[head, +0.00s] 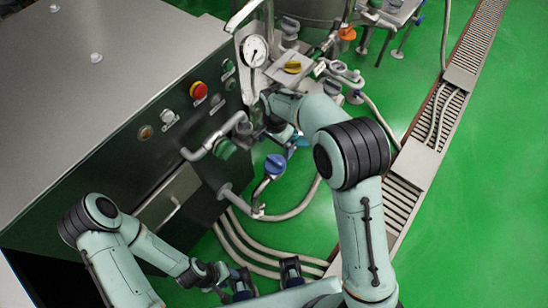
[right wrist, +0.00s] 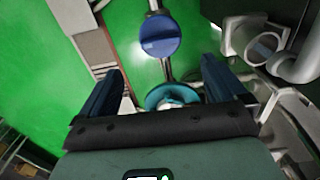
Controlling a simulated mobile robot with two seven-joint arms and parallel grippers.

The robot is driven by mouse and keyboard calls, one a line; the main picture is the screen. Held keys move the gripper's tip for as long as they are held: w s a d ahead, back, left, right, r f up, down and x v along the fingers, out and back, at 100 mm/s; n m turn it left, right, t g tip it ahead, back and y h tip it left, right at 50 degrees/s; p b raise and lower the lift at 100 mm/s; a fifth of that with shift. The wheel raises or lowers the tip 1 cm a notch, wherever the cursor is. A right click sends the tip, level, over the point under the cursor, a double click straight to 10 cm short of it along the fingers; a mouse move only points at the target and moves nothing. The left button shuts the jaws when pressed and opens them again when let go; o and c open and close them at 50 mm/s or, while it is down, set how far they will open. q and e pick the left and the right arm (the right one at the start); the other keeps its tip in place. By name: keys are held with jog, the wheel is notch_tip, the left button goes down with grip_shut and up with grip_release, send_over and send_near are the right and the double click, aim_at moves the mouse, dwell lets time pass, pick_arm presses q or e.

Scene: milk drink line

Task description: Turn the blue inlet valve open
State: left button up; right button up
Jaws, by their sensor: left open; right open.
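The blue inlet valve (head: 275,164) has a round blue handle on a thin metal pipe, low beside the dark machine cabinet. It also shows at the top middle of the right wrist view (right wrist: 160,36), beyond the fingertips. My right gripper (head: 290,138) is just above and right of the valve in the head view, partly hidden by its own arm. In the right wrist view its two blue fingers (right wrist: 160,82) are spread and empty, apart from the handle. My left gripper (head: 222,286) is open, low near the bottom edge, far from the valve.
A teal round part (right wrist: 172,97) shows between the fingers in the right wrist view. A pressure gauge (head: 254,50), a yellow handle (head: 292,67) and a red button (head: 198,90) are nearby. Hoses (head: 250,252) run along the green floor, which is clear at right.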

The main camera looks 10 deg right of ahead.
aim_at(275, 160)
notch_tip(275, 160, down, 10)
jog(key=shift+f+b, duration=0.1)
jog(key=shift+b, duration=0.2)
jog(key=c, duration=1.1)
